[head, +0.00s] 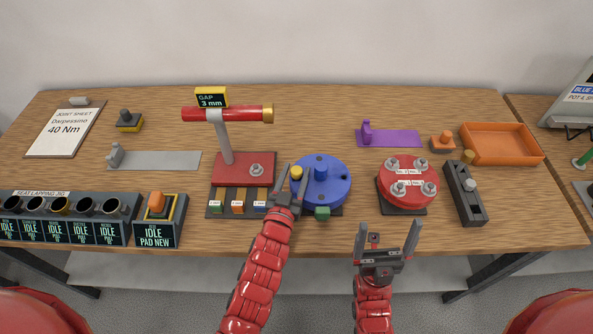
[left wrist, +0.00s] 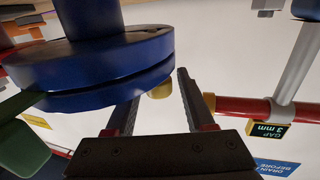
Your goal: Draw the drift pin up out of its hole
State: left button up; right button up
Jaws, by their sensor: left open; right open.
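A yellow-headed pin (head: 296,172), which looks like the drift pin, stands at the left edge of the round blue flange (head: 335,186). Its lower part and its hole are hidden. My left gripper (head: 295,177) is open at the flange's left side, its fingers either side of the yellow head in the head view. In the left wrist view the yellow head (left wrist: 160,91) shows between the open fingers (left wrist: 158,92), beside the blue flange (left wrist: 100,65). I cannot tell if a finger touches it. My right gripper (head: 388,232) is open and empty before the table's front edge.
A red stand (head: 240,170) with a horizontal red bar is left of the flange. A green block (head: 322,212) sits at the flange's front. A red bolted flange (head: 407,182), a dark block (head: 466,200) and an orange tray (head: 502,129) stand to the right.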

aim_at(298, 167)
pick_arm(q)
jog(key=x, duration=0.1)
jog(key=p+x, duration=0.1)
jog(key=x, duration=0.1)
jog(key=shift+w+d+r+p, duration=0.1)
jog(key=shift+w+r+p, duration=0.1)
jog(key=shift+r+p, duration=0.1)
jog(key=shift+w+d+f, duration=0.1)
jog(key=shift+w+f, duration=0.15)
jog(key=shift+w, duration=0.05)
grip_shut()
